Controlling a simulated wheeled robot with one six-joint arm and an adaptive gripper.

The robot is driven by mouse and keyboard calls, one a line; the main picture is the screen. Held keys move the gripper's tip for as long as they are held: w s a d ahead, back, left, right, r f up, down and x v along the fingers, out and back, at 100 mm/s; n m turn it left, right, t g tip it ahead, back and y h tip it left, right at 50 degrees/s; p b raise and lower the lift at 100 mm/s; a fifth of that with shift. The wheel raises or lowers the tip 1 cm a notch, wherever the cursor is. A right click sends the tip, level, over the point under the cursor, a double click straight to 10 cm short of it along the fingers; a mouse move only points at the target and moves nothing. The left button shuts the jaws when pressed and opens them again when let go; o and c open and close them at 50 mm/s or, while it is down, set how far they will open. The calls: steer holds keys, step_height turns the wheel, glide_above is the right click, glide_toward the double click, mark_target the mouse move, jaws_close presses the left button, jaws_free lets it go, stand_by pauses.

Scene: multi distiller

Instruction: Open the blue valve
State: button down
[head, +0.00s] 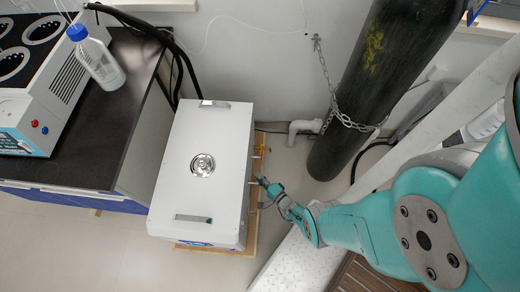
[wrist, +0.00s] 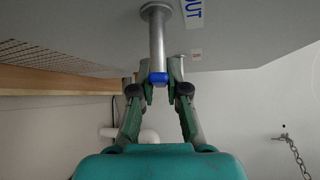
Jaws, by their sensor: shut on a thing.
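The blue valve (wrist: 158,77) shows in the wrist view, at the end of a grey metal pipe (wrist: 157,36) that sticks out of a pale panel. My gripper (wrist: 157,84) has one finger on each side of the blue valve and is shut on it. The fingertips hide parts of the valve, so its turn position cannot be told. In the head view my gripper (head: 263,182) is beside the right side of the white distiller box (head: 180,140). I cannot make out the blue valve in the head view.
A blue "OUT" label (wrist: 194,14) is beside the pipe. A dark gas cylinder (head: 375,80) with a chain (head: 328,85) stands right of the box. A dark counter (head: 95,140) with a blue-capped bottle (head: 98,60) is at left. A wooden board (head: 250,225) lies under the box.

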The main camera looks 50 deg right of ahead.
steer(key=shift+a, duration=0.1)
steer(key=c, duration=1.2)
jaws_free()
steer(key=shift+o, duration=0.2)
steer(key=v, duration=0.7)
steer(key=shift+s, duration=0.2)
